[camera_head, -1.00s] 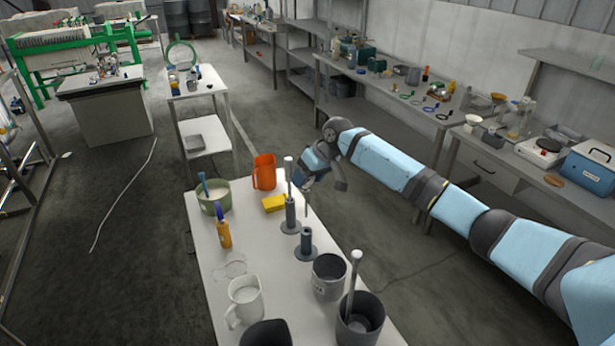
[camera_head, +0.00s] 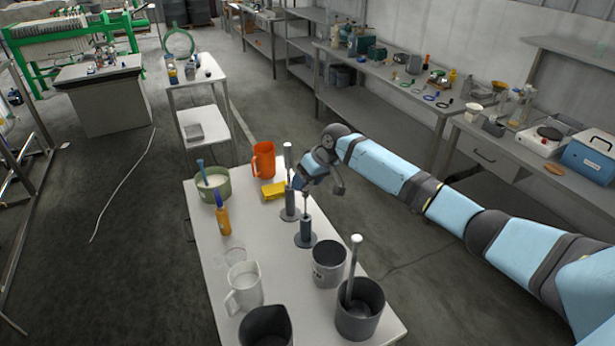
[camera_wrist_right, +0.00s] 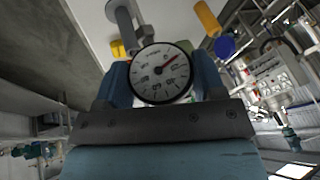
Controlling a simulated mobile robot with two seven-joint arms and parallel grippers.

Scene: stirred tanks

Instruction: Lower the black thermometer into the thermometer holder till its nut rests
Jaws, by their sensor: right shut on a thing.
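My right gripper (camera_head: 302,183) is shut on the black thermometer, whose round white dial with black rim (camera_wrist_right: 161,73) sits between the fingers in the wrist view. In the head view its thin stem (camera_head: 306,203) points down and appears to meet the top of the nearer grey holder (camera_head: 305,228); I cannot tell how deep the tip is. The nut is not clear to see. A second, farther grey holder (camera_head: 289,208) carries a pale upright rod (camera_head: 287,156) close to the gripper. My left gripper is not in view.
Grey beakers (camera_head: 328,265) stand in front. The floor right of the table is clear.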

